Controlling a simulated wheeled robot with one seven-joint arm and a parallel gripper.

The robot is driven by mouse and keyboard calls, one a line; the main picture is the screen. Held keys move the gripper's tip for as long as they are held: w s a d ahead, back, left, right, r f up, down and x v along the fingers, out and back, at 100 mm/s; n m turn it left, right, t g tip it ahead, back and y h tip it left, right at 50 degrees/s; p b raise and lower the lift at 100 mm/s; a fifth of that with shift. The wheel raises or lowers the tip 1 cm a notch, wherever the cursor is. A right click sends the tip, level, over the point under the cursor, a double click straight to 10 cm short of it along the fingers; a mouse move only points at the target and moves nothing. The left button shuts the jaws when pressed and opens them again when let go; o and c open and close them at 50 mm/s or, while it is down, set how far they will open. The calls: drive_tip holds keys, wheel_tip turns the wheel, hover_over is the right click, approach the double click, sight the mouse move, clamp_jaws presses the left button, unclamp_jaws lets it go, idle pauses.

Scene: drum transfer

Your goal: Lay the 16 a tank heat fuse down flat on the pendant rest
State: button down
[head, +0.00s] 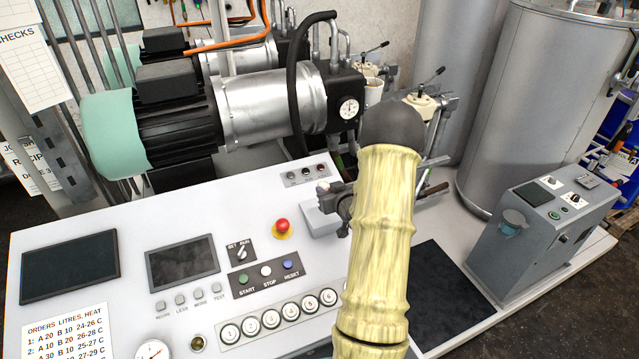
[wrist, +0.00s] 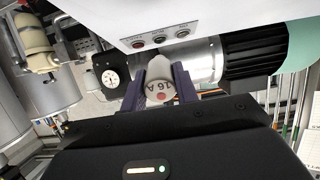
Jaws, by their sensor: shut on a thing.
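The fuse (wrist: 160,86) is a pale grey-white rounded piece marked "16 A" with a red dot, seen in the wrist view. My gripper (wrist: 159,82) is shut on it, with one dark purple-grey finger on each side. In the head view my gripper (head: 338,203) is just left of my arm, over the back right of the white console.
The white console (head: 130,235) carries a red stop button (head: 282,226), two dark screens and rows of buttons. A black mat (head: 440,285) lies right of my arm. A grey control box (head: 543,230) stands further right. Motors and pumps (head: 265,105) fill the back.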

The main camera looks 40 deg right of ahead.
drive_tip(key=shift+w, duration=0.35)
drive_tip(key=shift+s+d, duration=0.1)
drive_tip(key=shift+s, duration=0.45)
drive_tip(key=shift+w+f+b, duration=0.15)
drive_tip(key=shift+f+b, duration=0.55)
drive_tip(key=shift+f, duration=0.55)
drive_tip(key=shift+f+b, duration=0.9)
drive_tip(key=shift+f, duration=1.1)
drive_tip(key=c, duration=1)
unclamp_jaws()
drive_tip(key=shift+w, duration=0.1)
